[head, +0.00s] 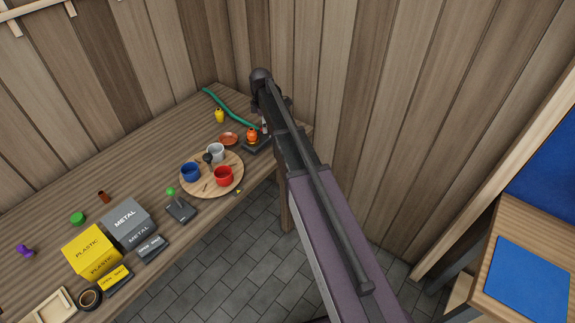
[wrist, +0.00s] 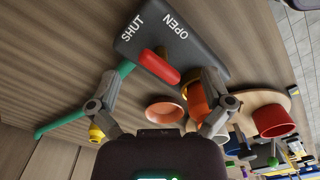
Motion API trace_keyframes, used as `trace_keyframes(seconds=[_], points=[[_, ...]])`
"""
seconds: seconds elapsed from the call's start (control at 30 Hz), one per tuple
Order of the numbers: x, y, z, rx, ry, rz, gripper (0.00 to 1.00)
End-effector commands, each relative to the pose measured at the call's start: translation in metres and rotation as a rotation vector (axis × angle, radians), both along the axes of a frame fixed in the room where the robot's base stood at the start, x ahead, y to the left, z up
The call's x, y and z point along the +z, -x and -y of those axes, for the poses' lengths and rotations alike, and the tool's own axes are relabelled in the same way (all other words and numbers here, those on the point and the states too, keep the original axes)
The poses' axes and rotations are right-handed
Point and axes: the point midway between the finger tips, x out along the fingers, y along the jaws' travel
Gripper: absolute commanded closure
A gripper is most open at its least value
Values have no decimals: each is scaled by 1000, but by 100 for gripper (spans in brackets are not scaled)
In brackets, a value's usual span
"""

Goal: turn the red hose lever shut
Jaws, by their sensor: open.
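The red hose lever (wrist: 160,67) shows in the wrist view at the lower edge of a dark block (wrist: 180,50) marked SHUT and OPEN. Its bar slants down to the right; I cannot tell which end pivots. A green hose (wrist: 75,115) runs left from beside the block, and in the head view the hose (head: 230,107) lies along the back of the bench. My gripper (wrist: 162,80) is open, its fingers on either side of the lever with gaps between. In the head view my arm hides the lever and much of the gripper (head: 264,125).
An orange-red object (head: 252,135) stands close to my gripper, and in the wrist view it is behind the right finger. A terracotta dish (head: 228,138), a yellow vase (head: 219,116) and a round tray (head: 190,187) with several cups are nearby. Wooden walls (head: 320,60) close the corner.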

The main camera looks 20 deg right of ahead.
Motion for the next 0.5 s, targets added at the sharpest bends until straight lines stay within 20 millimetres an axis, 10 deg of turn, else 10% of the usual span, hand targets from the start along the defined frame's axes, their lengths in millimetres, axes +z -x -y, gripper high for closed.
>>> trace_keyframes(seconds=[0.5], points=[[38, 0, 0, 78, 0, 0, 0]])
